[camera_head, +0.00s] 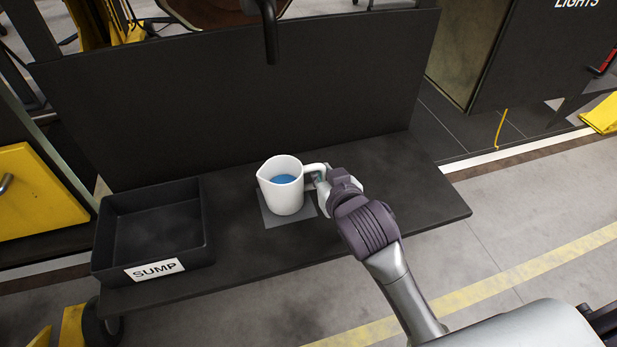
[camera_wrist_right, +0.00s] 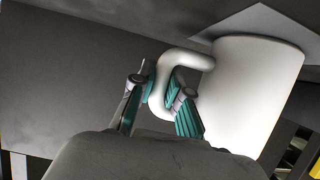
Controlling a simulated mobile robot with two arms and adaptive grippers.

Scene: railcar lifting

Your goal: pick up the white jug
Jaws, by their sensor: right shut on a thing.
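The white jug (camera_head: 283,194) stands upright on a grey square mat (camera_head: 271,218) on the dark bench, with blue liquid inside. Its handle points right, toward my right arm. My right gripper (camera_head: 321,185) is at the handle, shut on it. In the right wrist view the jug (camera_wrist_right: 250,95) fills the right side, and the teal-padded fingers of my right gripper (camera_wrist_right: 170,100) sit on either side of the handle. I cannot tell whether the jug's base touches the mat. My left gripper does not show.
A black open tray (camera_head: 209,222) labelled SUMP stands on the left of the bench (camera_head: 400,185) and looks empty. A dark upright panel (camera_head: 250,90) runs along the bench's back. The bench is clear between jug and tray and to the right of my gripper.

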